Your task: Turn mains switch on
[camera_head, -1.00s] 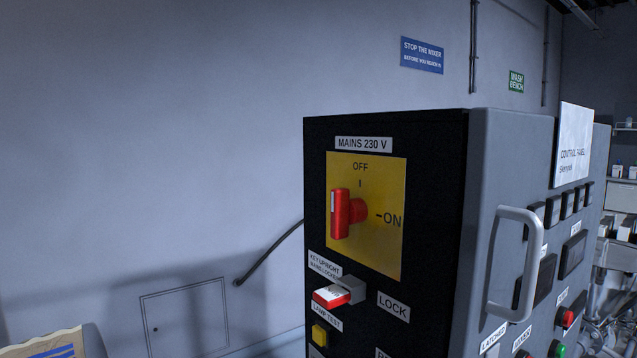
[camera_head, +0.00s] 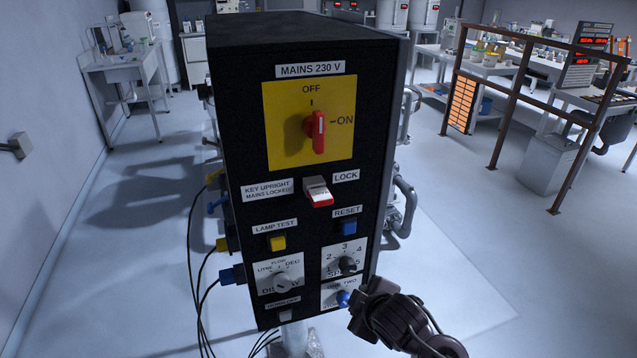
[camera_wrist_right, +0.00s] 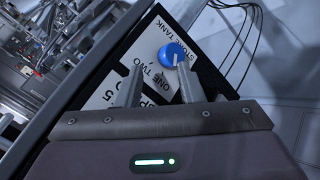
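The mains switch (camera_head: 319,132) is a red handle on a yellow plate (camera_head: 283,95), under the label MAINS 230 V. Its handle stands upright, in line with the OFF mark; ON is marked to its right. Below it a key with a red and white tag (camera_head: 320,198) sits in the grey lock; its exact turn is hard to tell. My right gripper (camera_head: 358,294) is low at the panel's right edge, well below the switch. In the right wrist view its fingers (camera_wrist_right: 158,72) are apart and empty, close to a blue knob (camera_wrist_right: 172,55). My left gripper is not in view.
Below the lock are a yellow button (camera_head: 278,243), a blue button (camera_head: 349,228), and several selector knobs. Plugs and cables stick out at the cabinet's left side. A handle (camera_head: 405,205) stands out on its right side. Open floor surrounds the cabinet.

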